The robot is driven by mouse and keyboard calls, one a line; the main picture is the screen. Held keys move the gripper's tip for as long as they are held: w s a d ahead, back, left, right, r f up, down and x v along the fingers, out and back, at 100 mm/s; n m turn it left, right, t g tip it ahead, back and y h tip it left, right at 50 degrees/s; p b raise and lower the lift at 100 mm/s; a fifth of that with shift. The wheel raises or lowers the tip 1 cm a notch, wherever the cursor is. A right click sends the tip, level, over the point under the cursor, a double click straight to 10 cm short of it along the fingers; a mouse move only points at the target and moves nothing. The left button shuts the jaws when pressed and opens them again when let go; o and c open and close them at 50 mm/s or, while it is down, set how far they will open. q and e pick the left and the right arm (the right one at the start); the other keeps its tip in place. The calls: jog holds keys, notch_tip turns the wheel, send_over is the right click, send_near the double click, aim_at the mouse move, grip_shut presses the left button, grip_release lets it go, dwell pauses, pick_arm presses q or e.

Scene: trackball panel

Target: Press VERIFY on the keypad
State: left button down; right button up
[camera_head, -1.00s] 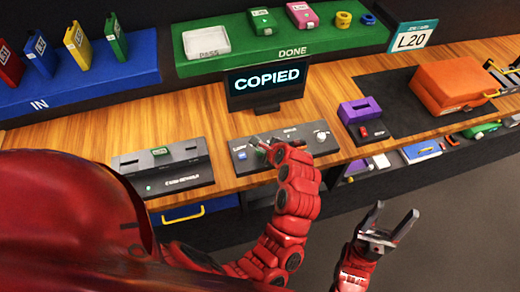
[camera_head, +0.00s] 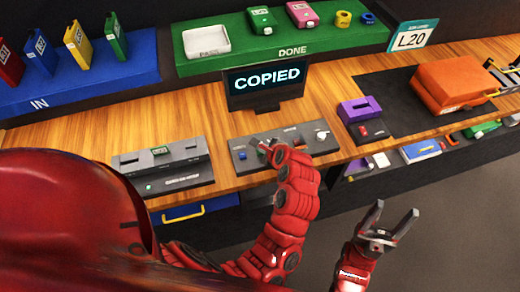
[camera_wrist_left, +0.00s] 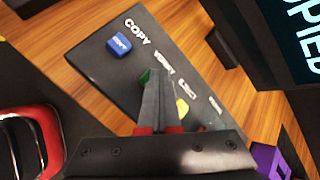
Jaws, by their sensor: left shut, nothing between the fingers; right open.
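The keypad panel (camera_head: 240,153) is a dark slanted box on the wooden counter, below the screen. In the left wrist view the keypad (camera_wrist_left: 105,65) shows a blue COPY key (camera_wrist_left: 119,43), a green key (camera_wrist_left: 145,76) by the VERIFY label (camera_wrist_left: 165,63), and a yellow key (camera_wrist_left: 182,110). My left gripper (camera_wrist_left: 159,76) is shut and empty, its tips over the panel at the green key, partly covering it. Whether they touch it I cannot tell. In the head view my left gripper (camera_head: 262,146) partly hides the keys. My right gripper (camera_head: 389,219) is open and empty, in front of the counter.
The screen (camera_head: 266,80) behind the keypad reads COPIED. A grey device (camera_head: 163,166) stands left of the keypad, a purple box (camera_head: 360,109) to the right. An orange case (camera_head: 455,85) lies on a dark mat. The blue IN shelf (camera_head: 90,90) and green DONE shelf (camera_head: 345,45) are behind.

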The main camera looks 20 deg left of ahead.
pick_arm(q)
jog(key=shift+f, duration=0.2)
jog(key=shift+r, duration=0.15)
jog(key=shift+r+p, duration=0.8)
jog(key=shift+p, duration=0.4)
notch_tip(320, 180, up, 5)
jog(key=p, duration=0.5)
jog(key=shift+r+p, duration=0.1)
jog(key=shift+p, duration=0.3)
